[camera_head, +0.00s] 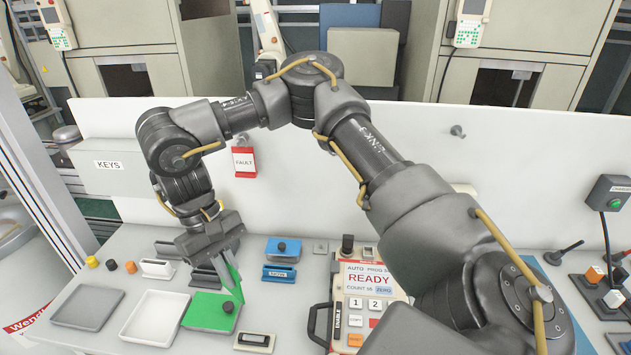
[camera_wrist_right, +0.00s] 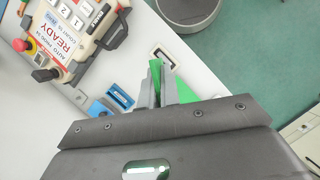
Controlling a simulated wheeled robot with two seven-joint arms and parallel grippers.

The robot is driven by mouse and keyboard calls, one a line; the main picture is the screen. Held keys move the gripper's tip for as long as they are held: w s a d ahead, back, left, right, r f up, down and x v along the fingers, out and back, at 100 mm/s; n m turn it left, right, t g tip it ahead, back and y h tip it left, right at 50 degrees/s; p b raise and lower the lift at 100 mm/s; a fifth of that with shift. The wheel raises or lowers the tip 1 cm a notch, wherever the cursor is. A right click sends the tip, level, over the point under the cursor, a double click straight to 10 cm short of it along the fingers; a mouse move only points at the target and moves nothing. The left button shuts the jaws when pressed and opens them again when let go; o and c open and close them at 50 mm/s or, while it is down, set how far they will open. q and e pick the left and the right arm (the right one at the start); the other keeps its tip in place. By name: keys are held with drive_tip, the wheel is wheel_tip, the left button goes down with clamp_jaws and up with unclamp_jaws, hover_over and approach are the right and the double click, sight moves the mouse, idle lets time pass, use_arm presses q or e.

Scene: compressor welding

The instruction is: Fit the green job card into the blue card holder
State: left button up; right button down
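My right gripper (camera_head: 226,284) points down with its fingers closed on an upright green card (camera_head: 236,282). In the right wrist view the green card (camera_wrist_right: 155,72) shows between the fingertips (camera_wrist_right: 160,92). Below it lies a flat green plate (camera_head: 205,314) with a dark knob; the card's lower edge is close above it, and I cannot tell whether they touch. The blue card holder (camera_head: 279,274), a low labelled block, stands to the right of the gripper; its slot shows in the wrist view (camera_wrist_right: 119,96). My left gripper is not in view.
A blue plate with a knob (camera_head: 283,248) lies behind the holder. A pendant reading READY (camera_head: 366,281) stands to its right. A white tray (camera_head: 155,318), a grey tray (camera_head: 87,306), a white holder (camera_head: 157,268) and a black-slotted holder (camera_head: 255,342) surround the green plate.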

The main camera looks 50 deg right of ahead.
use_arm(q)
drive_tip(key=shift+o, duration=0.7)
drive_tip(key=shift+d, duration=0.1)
use_arm(e)
drive_tip(key=n, duration=0.1)
drive_tip(key=n+b, duration=0.1)
drive_tip(key=n+h, duration=0.1)
drive_tip(key=shift+d+f, duration=0.25)
drive_tip(key=shift+f, duration=0.15)
use_arm(q)
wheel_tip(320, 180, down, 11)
drive_tip(key=b, duration=0.9)
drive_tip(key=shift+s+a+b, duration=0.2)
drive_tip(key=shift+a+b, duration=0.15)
drive_tip(key=shift+b, duration=0.05)
use_arm(e)
drive_tip(key=shift+w+d+f+m+t+y, duration=0.1)
drive_tip(key=shift+d+f+m+t+y, duration=0.85)
drive_tip(key=shift+m, duration=4.4)
drive_tip(key=shift+w+d+r+m+t+y, duration=0.2)
drive_tip(key=shift+d+m+t, duration=1.05)
drive_tip(key=shift+m, duration=4.15)
drive_tip(key=shift+d+f+m+t+y, duration=0.4)
drive_tip(key=shift+m+t, duration=1.5)
drive_tip(key=shift+m, duration=3.45)
